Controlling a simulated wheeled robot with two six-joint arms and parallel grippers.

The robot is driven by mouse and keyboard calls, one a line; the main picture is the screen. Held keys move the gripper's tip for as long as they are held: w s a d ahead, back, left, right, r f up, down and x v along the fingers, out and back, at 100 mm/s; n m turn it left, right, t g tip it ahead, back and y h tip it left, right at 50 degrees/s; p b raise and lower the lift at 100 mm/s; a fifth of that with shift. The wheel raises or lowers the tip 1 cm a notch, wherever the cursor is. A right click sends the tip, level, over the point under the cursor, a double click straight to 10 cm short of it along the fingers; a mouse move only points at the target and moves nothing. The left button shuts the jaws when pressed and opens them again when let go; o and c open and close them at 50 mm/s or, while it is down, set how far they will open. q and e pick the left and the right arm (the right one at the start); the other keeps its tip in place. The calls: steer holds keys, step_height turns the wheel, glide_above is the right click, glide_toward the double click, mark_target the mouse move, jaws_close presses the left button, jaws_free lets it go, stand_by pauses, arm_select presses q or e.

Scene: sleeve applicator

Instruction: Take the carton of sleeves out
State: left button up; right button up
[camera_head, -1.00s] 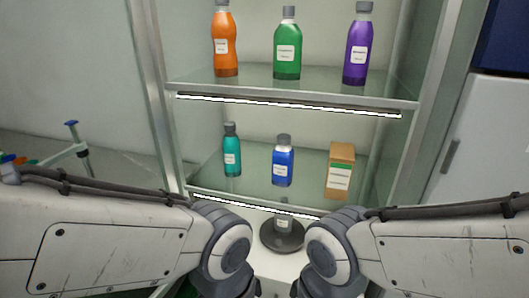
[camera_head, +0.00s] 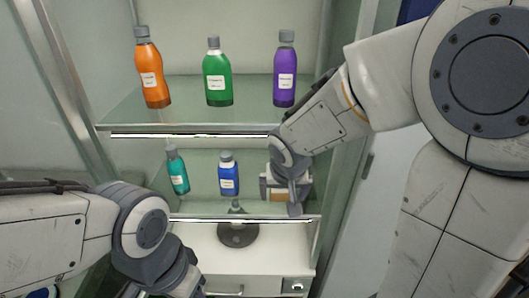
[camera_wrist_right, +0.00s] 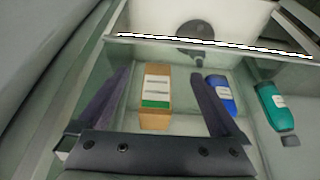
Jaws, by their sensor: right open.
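The carton of sleeves (camera_wrist_right: 155,97) is a small brown box with a white and green label, standing on the lower glass shelf (camera_head: 205,208). In the right wrist view it sits between the two dark fingers of my right gripper (camera_wrist_right: 160,75), which is open, with one finger on each side and gaps showing. In the head view my right gripper (camera_head: 289,186) reaches onto the shelf and hides most of the carton (camera_head: 277,196). My left arm is low at the left; its gripper is outside the picture.
A blue bottle (camera_head: 228,175) stands close beside the carton, with a teal bottle (camera_head: 177,170) farther left. Orange (camera_head: 150,75), green (camera_head: 217,78) and purple (camera_head: 285,75) bottles stand on the upper shelf (camera_head: 190,115). A dark round-based object (camera_head: 238,235) stands below.

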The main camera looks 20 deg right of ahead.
steer(key=w+d+f+p, duration=0.1)
steer(key=w, duration=0.2)
steer(key=w+f+p, duration=0.1)
steer(key=w+f, duration=0.1)
steer(key=w+d+f+p, duration=0.1)
steer(key=w, duration=0.2)
steer(key=shift+w+d+f, duration=0.3)
steer(key=shift+w+f, duration=0.05)
steer(key=shift+r, duration=0.1)
jaws_close()
